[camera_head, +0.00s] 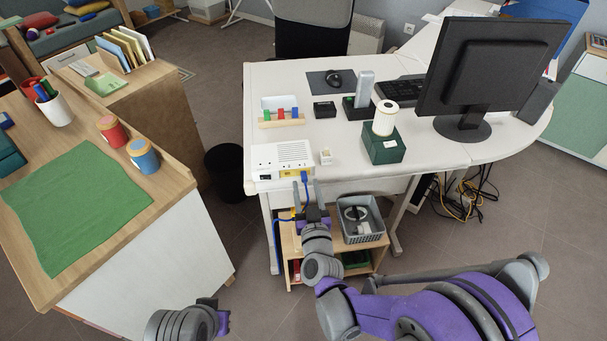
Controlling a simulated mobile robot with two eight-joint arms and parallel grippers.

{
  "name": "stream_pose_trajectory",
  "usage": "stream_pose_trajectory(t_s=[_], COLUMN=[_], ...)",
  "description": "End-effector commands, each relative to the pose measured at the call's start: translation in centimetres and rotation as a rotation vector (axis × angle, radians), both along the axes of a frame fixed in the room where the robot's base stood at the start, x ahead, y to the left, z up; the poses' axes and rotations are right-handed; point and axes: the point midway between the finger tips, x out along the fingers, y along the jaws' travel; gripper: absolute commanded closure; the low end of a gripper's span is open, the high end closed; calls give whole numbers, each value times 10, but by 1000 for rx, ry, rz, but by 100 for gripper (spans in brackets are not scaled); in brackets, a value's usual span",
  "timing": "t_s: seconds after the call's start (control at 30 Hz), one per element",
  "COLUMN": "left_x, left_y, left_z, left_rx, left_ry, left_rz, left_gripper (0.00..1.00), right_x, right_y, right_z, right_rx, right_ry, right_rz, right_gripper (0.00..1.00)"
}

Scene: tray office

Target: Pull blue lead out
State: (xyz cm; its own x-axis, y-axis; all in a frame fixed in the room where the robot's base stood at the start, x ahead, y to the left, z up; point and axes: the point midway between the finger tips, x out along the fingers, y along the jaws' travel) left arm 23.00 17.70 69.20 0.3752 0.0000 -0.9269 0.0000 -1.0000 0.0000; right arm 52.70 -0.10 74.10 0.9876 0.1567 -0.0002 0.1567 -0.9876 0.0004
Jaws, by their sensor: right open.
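A white box (282,157) with yellow parts on its front stands at the desk's front left edge. A blue lead (304,178) is plugged into its front, toward the right end; a blue cable (276,236) hangs down below the desk edge. My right gripper (307,190) is open just in front of the box, its two fingers pointing at it, one on each side of the blue plug. I cannot tell whether they touch it. My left gripper (223,321) is low in the view, away from the desk, mostly hidden by its own wrist.
A small white cube (326,156) and a dark green box (383,148) with a white roll (385,118) stand right of the white box. Below the desk is a wooden shelf (290,262) with a grey basket (362,232). A wooden counter (165,182) is at left.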

Motion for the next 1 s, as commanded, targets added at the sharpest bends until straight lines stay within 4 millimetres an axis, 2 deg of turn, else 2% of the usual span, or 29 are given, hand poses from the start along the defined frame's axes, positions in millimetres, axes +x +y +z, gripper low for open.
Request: stream_pose_trajectory(t_s=[0.1,0.3,1.0], left_x=[0,0,0], left_y=[0,0,0], left_z=[0,0,0], left_rx=[0,0,0], left_ry=[0,0,0], left_rz=[0,0,0], left_gripper=[100,100,100], right_x=[14,25,26], right_y=[2,4,4], right_z=[0,0,0], right_rx=[0,0,0], right_ry=[0,0,0], right_rz=[0,-1,0], right_gripper=[49,49,49])
